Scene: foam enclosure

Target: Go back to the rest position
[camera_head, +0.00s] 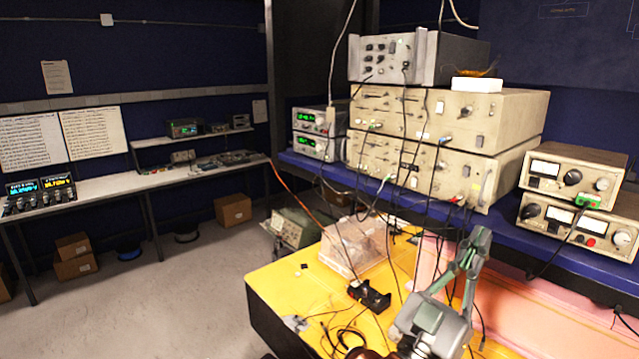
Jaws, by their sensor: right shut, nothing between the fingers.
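My right gripper (476,240) is at the lower right of the head view, with its grey-green fingers pointing up and away. It is shut and empty. It is in front of the pink foam panel (515,305) and over the right part of the yellow table top (285,285). My right arm comes in from the bottom edge of the picture. My left gripper is not in view.
A clear box (352,246) and a black device (370,296) sit on the yellow table, with loose cables around them. Stacked beige instruments (440,120) with hanging cables stand on the blue shelf (505,225) behind. Open floor (190,290) lies left.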

